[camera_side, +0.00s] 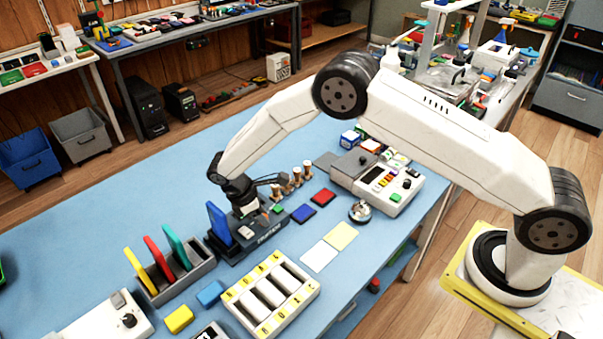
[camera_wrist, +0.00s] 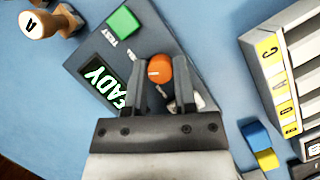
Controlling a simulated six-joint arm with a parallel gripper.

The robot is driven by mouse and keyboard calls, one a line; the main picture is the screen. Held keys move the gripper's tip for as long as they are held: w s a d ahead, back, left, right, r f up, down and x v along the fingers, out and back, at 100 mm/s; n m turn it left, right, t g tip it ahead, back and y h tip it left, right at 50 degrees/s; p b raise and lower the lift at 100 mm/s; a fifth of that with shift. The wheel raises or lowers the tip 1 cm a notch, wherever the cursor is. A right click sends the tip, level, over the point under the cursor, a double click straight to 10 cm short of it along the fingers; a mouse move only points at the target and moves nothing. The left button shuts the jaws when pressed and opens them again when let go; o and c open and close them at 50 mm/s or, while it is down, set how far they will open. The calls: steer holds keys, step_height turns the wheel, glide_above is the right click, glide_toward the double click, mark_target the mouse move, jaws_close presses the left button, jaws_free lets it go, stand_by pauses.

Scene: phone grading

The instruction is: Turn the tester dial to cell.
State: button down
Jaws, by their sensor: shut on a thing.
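The tester (camera_side: 266,237) is a dark box on the blue bench, with a blue phone (camera_side: 218,222) upright at its left end. In the wrist view the tester's face (camera_wrist: 165,30) shows a green TEST button (camera_wrist: 123,22) and a lit display (camera_wrist: 100,85) reading READY, partly covered by a finger. The orange dial (camera_wrist: 159,68) sits between my gripper's fingers (camera_wrist: 161,84), and my gripper is shut on it. A small pale mark shows on the dial, but its setting labels cannot be read. In the side view my gripper (camera_side: 242,205) is down over the tester and hides the dial.
A rack (camera_side: 172,285) with yellow, red and green upright phones stands left of the tester. A white slotted tray (camera_side: 290,312) lies in front. Wooden stamps (camera_side: 297,175) stand close behind, and a grey-white machine (camera_side: 400,198) is to the right. Yellow and white sheets lie flat between.

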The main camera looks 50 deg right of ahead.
mark_target(251, 223)
steer(key=shift+m+g+y, duration=0.4)
steer(key=shift+m+g, duration=0.1)
steer(key=shift+m, duration=1.1)
steer(key=shift+c, duration=2.1)
jaws_free()
steer(key=v, duration=0.7)
steer(key=shift+r, duration=0.35)
steer(key=shift+w, duration=0.15)
